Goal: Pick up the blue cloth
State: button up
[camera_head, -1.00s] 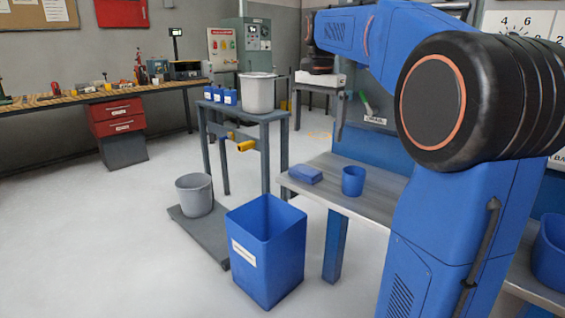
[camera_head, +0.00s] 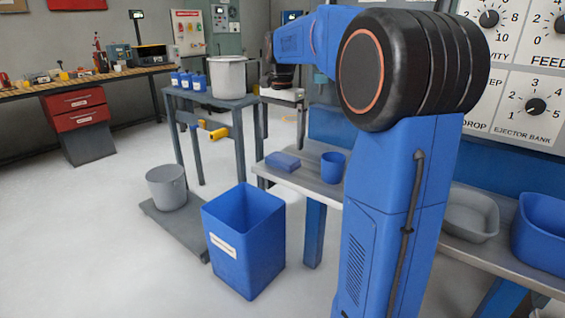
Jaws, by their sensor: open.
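A flat blue block-like item (camera_head: 283,162) lies on the left end of the grey metal bench (camera_head: 322,187). It may be the folded blue cloth, but I cannot tell its material from here. A blue cup (camera_head: 332,167) stands just to its right. My blue arm fills the middle right of the view, and its forearm reaches away from the camera, above and beyond the bench. A dark wrist part shows at the arm's far end. The jaws cannot be made out. Nothing of mine touches the blue item.
A tall blue bin (camera_head: 243,255) stands on the floor before the bench. Left of it, a grey bucket (camera_head: 167,188) sits on a low platform. A stand holds a large pot (camera_head: 227,78) and blue bottles. A grey basin (camera_head: 470,214) is on the bench at right. Floor at left is clear.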

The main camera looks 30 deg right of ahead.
aim_at(283, 157)
jog(key=shift+d+f, duration=0.2)
jog(key=shift+f, duration=3.1)
jog(key=c, duration=1)
